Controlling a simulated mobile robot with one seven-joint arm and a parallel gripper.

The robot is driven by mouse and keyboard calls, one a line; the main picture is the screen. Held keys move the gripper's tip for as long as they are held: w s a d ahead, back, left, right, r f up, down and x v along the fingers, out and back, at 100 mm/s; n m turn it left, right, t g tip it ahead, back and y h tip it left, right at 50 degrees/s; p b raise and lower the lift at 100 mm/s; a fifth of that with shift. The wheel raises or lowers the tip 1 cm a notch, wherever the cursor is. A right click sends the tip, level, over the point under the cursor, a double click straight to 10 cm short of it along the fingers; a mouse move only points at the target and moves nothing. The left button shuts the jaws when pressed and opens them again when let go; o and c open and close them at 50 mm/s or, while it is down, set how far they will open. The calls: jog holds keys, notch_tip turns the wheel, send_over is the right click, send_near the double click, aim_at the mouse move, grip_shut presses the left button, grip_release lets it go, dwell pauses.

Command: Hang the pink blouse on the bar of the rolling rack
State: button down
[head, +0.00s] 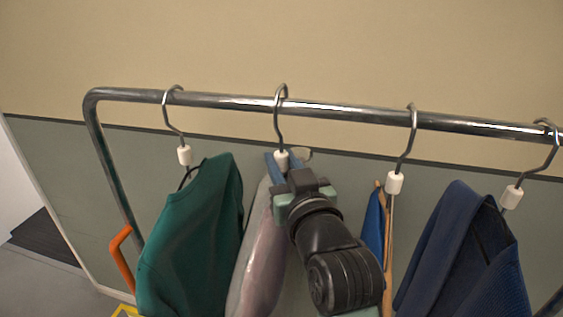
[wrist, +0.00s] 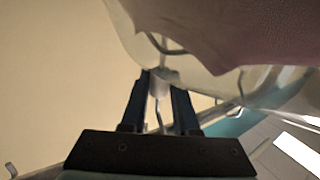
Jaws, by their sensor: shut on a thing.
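The pink blouse (head: 262,262) hangs from a hanger, second from the left in the head view, partly hidden by my arm. Its metal hook (head: 279,118) reaches up to the bar (head: 340,112), and its curve appears over the bar's top; whether it bears on the bar I cannot tell. My gripper (head: 283,160) is shut on the hanger's white collar just below the hook. In the wrist view my gripper (wrist: 162,84) has its blue fingers either side of the white collar (wrist: 163,76), and the pink blouse (wrist: 235,30) fills the upper right.
A green garment (head: 190,225) hangs close on the left. On the right are a wooden hanger with a blue item (head: 374,225) and a navy garment (head: 455,250). An orange handle (head: 121,258) is at the rack's left post. The bar is clear between the hooks.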

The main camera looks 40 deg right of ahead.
jog(key=shift+f, duration=0.15)
jog(key=c, duration=0.6)
grip_release()
jog(key=shift+f, duration=0.1)
jog(key=shift+s+a+f+b, duration=0.1)
jog(key=shift+s+a+b, duration=0.05)
jog(key=shift+s+b, duration=0.35)
jog(key=shift+b+v, duration=0.65)
jog(key=shift+v, duration=5.35)
